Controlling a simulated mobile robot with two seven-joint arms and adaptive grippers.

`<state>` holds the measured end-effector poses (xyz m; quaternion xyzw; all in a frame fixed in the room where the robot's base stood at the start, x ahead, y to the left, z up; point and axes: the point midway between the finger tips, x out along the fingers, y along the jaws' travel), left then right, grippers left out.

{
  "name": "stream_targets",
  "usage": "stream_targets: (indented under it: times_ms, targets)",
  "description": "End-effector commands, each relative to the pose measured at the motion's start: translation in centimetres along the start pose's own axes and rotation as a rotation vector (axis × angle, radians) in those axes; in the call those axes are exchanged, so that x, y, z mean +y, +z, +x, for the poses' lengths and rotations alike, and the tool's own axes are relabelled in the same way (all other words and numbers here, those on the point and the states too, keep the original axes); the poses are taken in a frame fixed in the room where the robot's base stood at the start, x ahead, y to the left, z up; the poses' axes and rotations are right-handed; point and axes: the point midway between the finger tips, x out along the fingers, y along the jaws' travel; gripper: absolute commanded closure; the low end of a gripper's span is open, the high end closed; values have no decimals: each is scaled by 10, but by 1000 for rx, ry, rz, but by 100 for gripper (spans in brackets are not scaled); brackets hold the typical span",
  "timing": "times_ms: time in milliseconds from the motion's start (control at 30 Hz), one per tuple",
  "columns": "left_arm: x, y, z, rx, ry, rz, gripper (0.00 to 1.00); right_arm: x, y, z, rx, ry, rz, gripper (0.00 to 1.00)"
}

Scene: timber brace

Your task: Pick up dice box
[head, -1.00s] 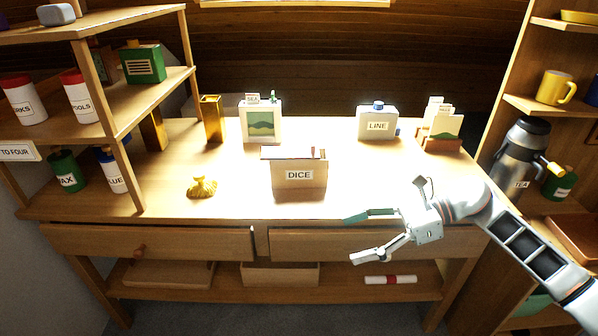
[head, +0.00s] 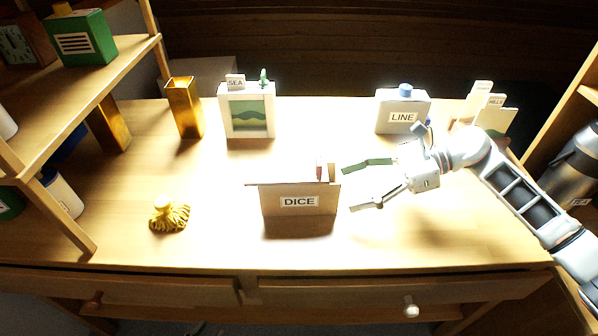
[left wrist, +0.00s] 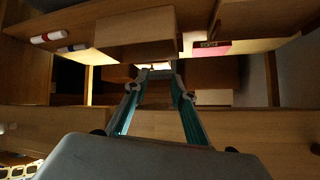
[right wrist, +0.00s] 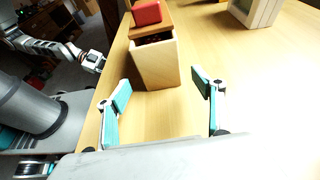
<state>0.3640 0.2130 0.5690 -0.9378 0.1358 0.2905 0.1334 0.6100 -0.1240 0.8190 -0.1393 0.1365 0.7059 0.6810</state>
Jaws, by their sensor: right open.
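The dice box (head: 275,208) is a tan box with a DICE label on its front, standing upright near the middle of the desk. A flat lid or flap overhangs its left side, and something red shows at its top right. My right gripper (head: 358,187) is open and empty just right of the box, pointing at its right end. In the right wrist view the box (right wrist: 157,66) stands ahead of the open fingers (right wrist: 163,90), not visibly touched. My left gripper (left wrist: 157,88) is open and empty in the left wrist view, facing drawers and lower shelving; it is outside the head view.
A yellow tasselled object (head: 169,215) lies left of the box. A gold vase (head: 185,108), a SEA box (head: 247,112) and a LINE box (head: 403,112) stand behind. Shelves flank the desk. The desktop directly around the box is clear.

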Motion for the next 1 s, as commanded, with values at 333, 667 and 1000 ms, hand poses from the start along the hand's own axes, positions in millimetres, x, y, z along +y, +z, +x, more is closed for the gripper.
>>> stream_targets:
  times_ms: [333,667,1000]
  targets:
    - [2,5,-3,-11,3,1,75,1,2,23,-1,1,0,32]
    - [2,3,-6,-12,0,-9,75,4,6,64,-2,0,0,32]
    - [2,7,-3,-20,-2,-10,75,4,3,78,1,-1,1,32]
